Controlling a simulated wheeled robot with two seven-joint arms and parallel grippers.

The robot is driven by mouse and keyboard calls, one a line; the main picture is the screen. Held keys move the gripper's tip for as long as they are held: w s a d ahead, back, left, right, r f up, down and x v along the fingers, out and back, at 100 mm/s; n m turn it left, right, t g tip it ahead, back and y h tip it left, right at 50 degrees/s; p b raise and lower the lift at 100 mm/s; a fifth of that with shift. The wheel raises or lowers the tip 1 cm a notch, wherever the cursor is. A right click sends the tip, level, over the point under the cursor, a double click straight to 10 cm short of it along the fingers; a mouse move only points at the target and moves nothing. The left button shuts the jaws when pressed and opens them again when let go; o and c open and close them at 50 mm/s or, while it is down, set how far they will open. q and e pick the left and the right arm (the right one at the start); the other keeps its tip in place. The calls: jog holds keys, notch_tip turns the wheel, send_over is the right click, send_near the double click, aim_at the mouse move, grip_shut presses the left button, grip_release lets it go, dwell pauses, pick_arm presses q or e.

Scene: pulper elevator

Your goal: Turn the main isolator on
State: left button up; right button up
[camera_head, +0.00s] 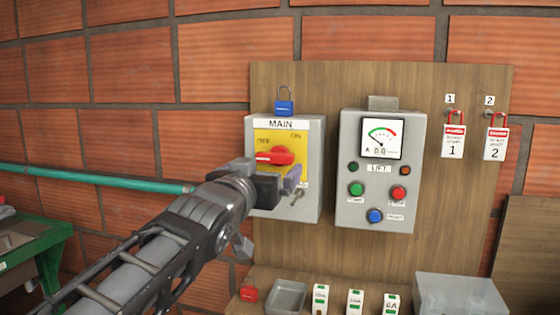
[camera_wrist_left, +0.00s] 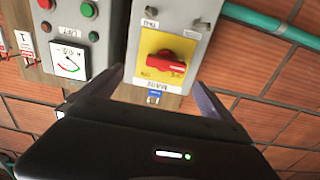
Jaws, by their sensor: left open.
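The main isolator is a grey box (camera_head: 312,170) labelled MAIN, with a yellow plate (camera_head: 262,138) marked OFF and ON. Its red rotary handle (camera_head: 275,157) lies roughly level in the head view; which mark it points to is not clear. The handle also shows in the left wrist view (camera_wrist_left: 171,62), upside down, beyond the fingers and between their lines. My left gripper (camera_head: 280,188) is open and empty, in front of the box's lower part, just below the handle. In the left wrist view its fingers (camera_wrist_left: 160,92) stand wide apart, not visibly touching the handle. My right gripper is out of view.
A blue padlock (camera_head: 284,107) sits atop the box. To the right is the LIFT panel (camera_head: 378,210) with a meter and buttons. Red padlocks with tags (camera_head: 453,140) hang farther right. A teal pipe (camera_head: 100,178) runs left.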

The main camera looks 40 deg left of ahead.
aim_at(273, 160)
pick_arm(q)
jog(key=x, duration=0.2)
jog(key=a+p+x, duration=0.1)
jog(key=x, duration=0.2)
jog(key=p+x, duration=0.1)
jog(key=x, duration=0.1)
jog(key=shift+w+a+f, duration=0.1)
jog(key=shift+a+f, duration=0.15)
jog(key=shift+a, duration=0.1)
jog(key=shift+w, duration=0.3)
jog(key=shift+d, duration=0.1)
jog(key=shift+c, duration=0.5)
jog(key=c, duration=1.3)
jog(key=shift+o, duration=0.2)
